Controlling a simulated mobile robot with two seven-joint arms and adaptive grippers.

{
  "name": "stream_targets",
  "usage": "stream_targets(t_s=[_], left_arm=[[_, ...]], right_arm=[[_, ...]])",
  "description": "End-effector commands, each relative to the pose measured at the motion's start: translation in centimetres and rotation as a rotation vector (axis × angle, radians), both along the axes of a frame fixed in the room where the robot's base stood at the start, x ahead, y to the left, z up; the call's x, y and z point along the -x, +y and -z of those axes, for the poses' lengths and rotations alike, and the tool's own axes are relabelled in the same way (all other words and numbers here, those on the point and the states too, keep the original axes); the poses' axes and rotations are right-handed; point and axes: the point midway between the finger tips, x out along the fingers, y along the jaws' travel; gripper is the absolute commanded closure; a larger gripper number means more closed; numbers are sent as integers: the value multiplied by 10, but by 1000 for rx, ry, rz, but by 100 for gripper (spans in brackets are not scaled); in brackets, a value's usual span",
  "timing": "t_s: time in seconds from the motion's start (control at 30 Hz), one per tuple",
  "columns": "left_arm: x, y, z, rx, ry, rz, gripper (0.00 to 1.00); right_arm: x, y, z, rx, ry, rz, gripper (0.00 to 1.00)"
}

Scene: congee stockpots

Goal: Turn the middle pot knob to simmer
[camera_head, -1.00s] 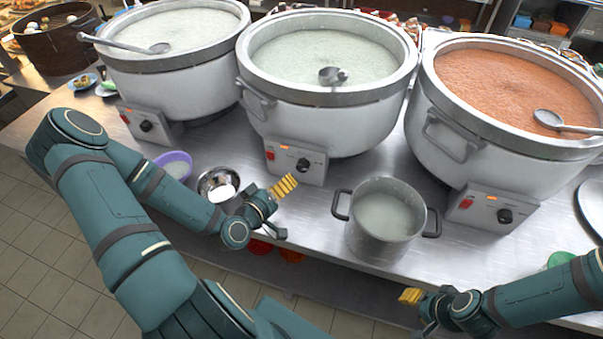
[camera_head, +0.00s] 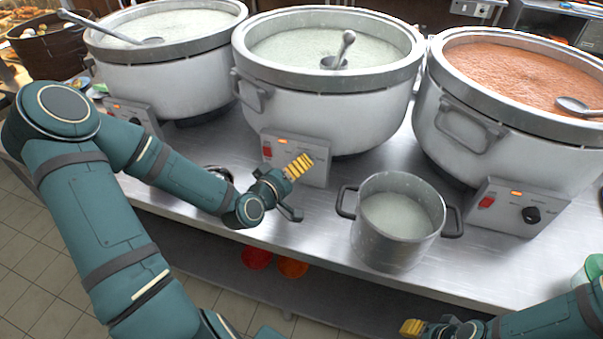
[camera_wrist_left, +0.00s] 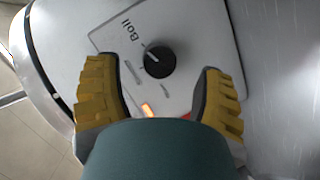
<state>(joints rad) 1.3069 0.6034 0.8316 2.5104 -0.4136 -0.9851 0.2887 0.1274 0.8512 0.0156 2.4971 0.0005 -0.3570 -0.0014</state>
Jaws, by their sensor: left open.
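The middle pot (camera_head: 325,110) holds pale congee and has a control panel (camera_head: 318,173) with a red switch on its front. In the head view its knob is hidden behind my left gripper (camera_head: 294,185). In the left wrist view the black round knob (camera_wrist_left: 159,62) sits on the white panel, with the label "Boil" beside it and a pale pointer mark on its face. My left gripper's yellow-padded fingers are open on either side of the knob, apart from it. My right gripper (camera_head: 420,328) is at the bottom edge, partly cut off; its opening is unclear.
A small steel pot (camera_head: 393,245) stands right of my left gripper. The left pot (camera_head: 180,85) and the right pot (camera_head: 480,125) with orange congee flank the middle one. A metal bowl (camera_head: 217,173) is mostly hidden behind my left arm. A ladle (camera_head: 340,55) rests in the middle pot.

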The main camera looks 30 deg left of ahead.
Motion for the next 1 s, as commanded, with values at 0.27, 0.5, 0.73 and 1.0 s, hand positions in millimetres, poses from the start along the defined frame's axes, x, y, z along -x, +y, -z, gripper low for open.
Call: stream_targets(t_s=[0.27,0.5,0.73,1.0], left_arm=[[-27,-1,6,1,-1,0,31],[-31,-1,6,0,-1,1,31],[-31,0,6,0,-1,0,64],[-31,0,7,0,-1,1,100]], right_arm=[[-2,0,10,1,-6,2,61],[-3,0,10,1,-6,2,61],[-3,0,10,1,-6,2,61],[-2,0,10,1,-6,2,61]])
